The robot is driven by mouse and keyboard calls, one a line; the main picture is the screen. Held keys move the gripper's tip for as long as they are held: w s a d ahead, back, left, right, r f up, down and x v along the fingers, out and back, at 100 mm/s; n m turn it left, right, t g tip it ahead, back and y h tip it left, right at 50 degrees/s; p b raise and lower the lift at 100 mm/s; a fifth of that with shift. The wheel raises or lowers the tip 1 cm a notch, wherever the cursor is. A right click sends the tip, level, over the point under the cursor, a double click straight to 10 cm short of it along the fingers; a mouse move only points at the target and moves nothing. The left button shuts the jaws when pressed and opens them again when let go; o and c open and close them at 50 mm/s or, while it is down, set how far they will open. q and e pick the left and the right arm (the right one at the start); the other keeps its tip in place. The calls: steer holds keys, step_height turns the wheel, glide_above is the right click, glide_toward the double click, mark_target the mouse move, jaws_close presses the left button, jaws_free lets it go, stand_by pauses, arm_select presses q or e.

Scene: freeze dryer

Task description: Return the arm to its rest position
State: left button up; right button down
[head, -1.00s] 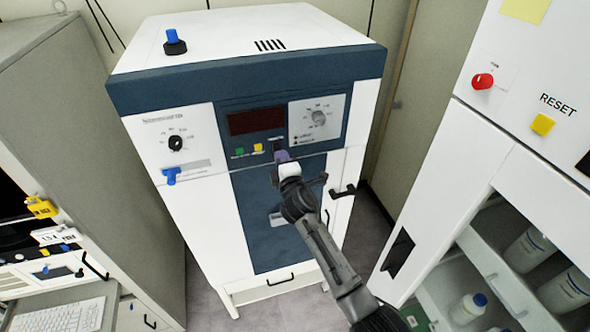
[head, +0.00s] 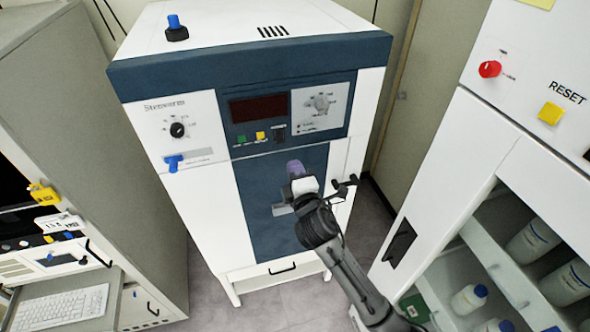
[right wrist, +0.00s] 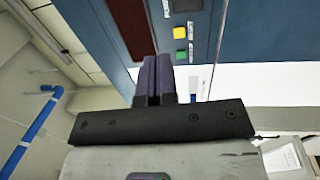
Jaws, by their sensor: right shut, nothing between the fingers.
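My right gripper (head: 296,170) is in front of the freeze dryer's dark blue door, below its control panel. Its purple-grey fingers are together with nothing between them. The fingers also show in the right wrist view (right wrist: 152,80), closed, with the freeze dryer's panel beyond. The freeze dryer (head: 200,220) is a white cabinet with a dark blue band, a dark display (head: 258,108), a green button (head: 241,139) and a yellow button (head: 261,136). My right arm comes up from the lower right. My left gripper is not in view.
A white cabinet (head: 455,150) with a red knob (head: 489,69), a yellow RESET button (head: 550,113) and shelves of bottles stands at right. A grey cabinet (head: 110,130) with a keyboard (head: 60,305) stands at left. Floor shows between freeze dryer and right cabinet.

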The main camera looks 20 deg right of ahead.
stand_by(0.5)
steer(key=s+d+f+m+g, duration=0.1)
steer(key=s+f+m+g, duration=0.4)
steer(key=s, duration=0.9)
steer(key=s+d+f+m+g, duration=0.1)
steer(key=s+f+m+g, duration=0.4)
steer(key=s+f, duration=0.5)
steer(key=s+d+f+m+g+y, duration=0.1)
steer(key=s+f+m+g, duration=0.4)
steer(key=s, duration=1.4)
step_height(320, 180, down, 3)
steer(key=shift+s+d+f+g+p, duration=0.15)
steer(key=shift+s+d+g+p, duration=0.05)
steer(key=shift+d+g+p, duration=0.25)
